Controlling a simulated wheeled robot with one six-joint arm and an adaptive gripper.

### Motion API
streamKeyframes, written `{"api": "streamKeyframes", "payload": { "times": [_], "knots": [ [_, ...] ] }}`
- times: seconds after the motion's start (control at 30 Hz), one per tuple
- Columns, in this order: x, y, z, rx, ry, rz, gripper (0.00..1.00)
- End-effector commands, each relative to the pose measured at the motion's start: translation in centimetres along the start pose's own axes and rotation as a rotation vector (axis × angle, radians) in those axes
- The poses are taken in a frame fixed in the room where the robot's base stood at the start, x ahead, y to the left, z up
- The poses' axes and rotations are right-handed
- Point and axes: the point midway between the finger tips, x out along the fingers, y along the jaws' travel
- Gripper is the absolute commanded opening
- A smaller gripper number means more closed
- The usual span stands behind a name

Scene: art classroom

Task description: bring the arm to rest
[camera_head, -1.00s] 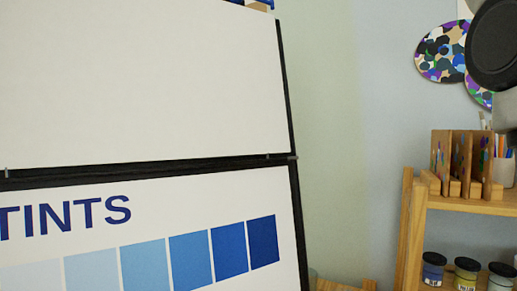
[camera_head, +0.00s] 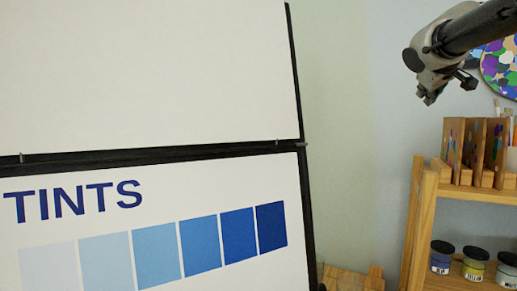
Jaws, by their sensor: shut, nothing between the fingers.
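My arm comes in from the top right corner of the head view. My gripper (camera_head: 428,96) hangs at its end, in front of the pale wall and to the left of the painted palette shape. Its short dark fingers point down and appear shut, with nothing held. It is in free air, apart from the wooden shelf below it and the chart board to its left.
A large chart board (camera_head: 165,195) with a "TINTS" panel and blue swatches fills the left. A wooden shelf (camera_head: 422,215) at right holds upright wooden boards (camera_head: 475,146), brushes and paint jars (camera_head: 442,257). A coloured palette shape (camera_head: 497,68) is on the wall.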

Motion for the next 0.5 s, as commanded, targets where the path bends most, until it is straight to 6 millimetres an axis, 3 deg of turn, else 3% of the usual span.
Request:
{"api": "streamKeyframes", "payload": {
  "times": [0.03, 0.1, 0.3, 0.4, 0.5],
  "knots": [
    [-0.1, -1.9, 3.6, 0.032, -0.077, -0.044, 0.00],
    [-0.6, -4.8, 8.8, 0.078, -0.193, -0.112, 0.00],
    [-4.6, -13.9, 22.5, 0.193, -0.498, -0.315, 0.00],
    [-7.5, -18.1, 28.3, 0.244, -0.616, -0.409, 0.00],
    [-10.2, -21.6, 32.8, 0.291, -0.682, -0.482, 0.00]
  ]
}}
